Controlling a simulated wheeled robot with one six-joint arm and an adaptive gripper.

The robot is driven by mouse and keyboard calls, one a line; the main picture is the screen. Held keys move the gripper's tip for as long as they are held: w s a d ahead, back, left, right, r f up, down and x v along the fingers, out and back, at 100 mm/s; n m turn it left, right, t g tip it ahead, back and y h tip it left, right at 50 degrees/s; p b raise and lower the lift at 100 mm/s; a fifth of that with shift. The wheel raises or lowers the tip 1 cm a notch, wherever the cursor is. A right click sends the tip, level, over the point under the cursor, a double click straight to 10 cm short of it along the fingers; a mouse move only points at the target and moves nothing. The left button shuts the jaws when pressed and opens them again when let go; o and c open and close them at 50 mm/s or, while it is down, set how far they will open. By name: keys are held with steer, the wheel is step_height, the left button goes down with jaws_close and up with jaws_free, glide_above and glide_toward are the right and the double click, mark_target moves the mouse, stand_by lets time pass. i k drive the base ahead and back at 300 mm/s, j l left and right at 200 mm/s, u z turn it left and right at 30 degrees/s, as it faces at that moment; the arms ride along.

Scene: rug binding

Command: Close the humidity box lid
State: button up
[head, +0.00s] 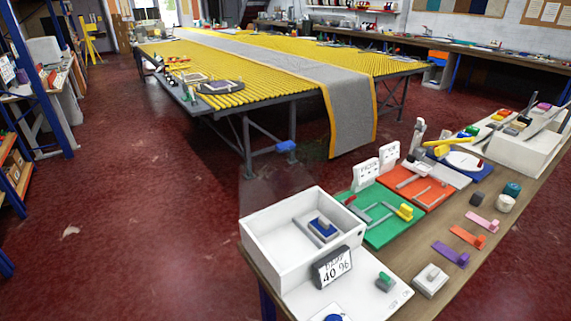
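A white open-topped box (262,248) stands on the near left end of the wooden workbench. A dark-framed sign (332,267) reading "40 %" is at its front right corner, so I take it as the humidity box. Its top is open. Inside lies a grey piece with a blue block (323,229) and a small knob. A flat white panel (358,292) lies in front of the box; I cannot tell whether it is the lid. My gripper is not in view.
A green board (380,238) and an orange board (418,184) with upright white cards lie behind the box. Loose coloured pieces and a white block (431,280) lie to the right. A second white box (520,150) stands farther right. Red floor (150,230) is clear to the left.

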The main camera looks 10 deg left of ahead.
mark_target(284, 148)
steer(key=i+j+z, duration=0.3)
steer(key=j, duration=0.55)
steer(key=j+z, duration=0.3)
steer(key=j, duration=0.55)
steer(key=i+j+z, duration=0.1)
steer(key=j+z, duration=0.2)
steer(key=j, duration=0.6)
steer(key=i+j, duration=0.15)
steer(key=j, duration=0.2)
steer(key=i+j+z, duration=0.1)
steer(key=j, duration=0.2)
steer(key=i+j, duration=0.2)
steer(key=j, duration=0.15)
steer(key=i+j, duration=0.15)
steer(key=j, duration=0.2)
steer(key=l+z, duration=0.05)
